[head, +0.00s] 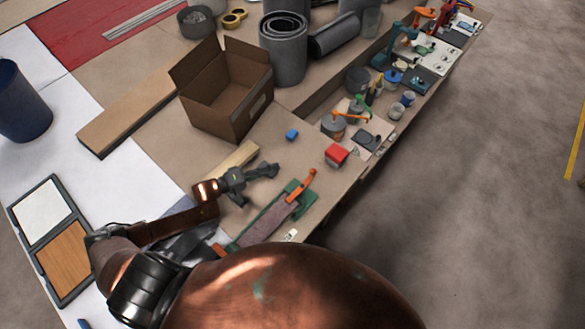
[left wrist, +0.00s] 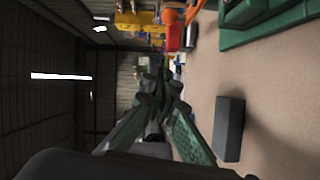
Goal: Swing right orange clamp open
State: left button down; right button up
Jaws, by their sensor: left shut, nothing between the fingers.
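The right orange clamp (head: 302,186) sits at the far right end of a green fixture (head: 250,236) holding a long greyish strip (head: 268,221). A second orange piece (head: 219,250) shows at the near left end, partly hidden by my body. My left gripper (head: 272,172) is shut and empty, above the table just left of the clamp and apart from it. In the left wrist view its fingertips (left wrist: 163,88) are together. There the green fixture (left wrist: 268,22) is at top right, with an orange part (left wrist: 192,12) beside it. My right gripper is not in view.
A red box (head: 336,154) and a small blue block (head: 292,134) lie beyond the clamp. A cardboard box (head: 226,95) stands behind. A light wood piece (head: 236,162) lies beside the gripper. A dark grey block (left wrist: 229,128) shows in the left wrist view. The table edge is right of the clamp.

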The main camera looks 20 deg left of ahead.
aim_at(302, 185)
pick_arm(q)
jog(key=w+d, duration=0.1)
jog(key=d, duration=0.2)
jog(key=w+d, duration=0.2)
jog(key=d, duration=0.1)
jog(key=w+d+f, duration=0.1)
jog(key=w+d, duration=0.1)
jog(key=d, duration=0.1)
jog(key=shift+d, duration=0.25)
jog(key=shift+s+d+f+p, duration=0.1)
jog(key=shift+s+d+p, duration=0.05)
jog(key=shift+d+p, duration=0.2)
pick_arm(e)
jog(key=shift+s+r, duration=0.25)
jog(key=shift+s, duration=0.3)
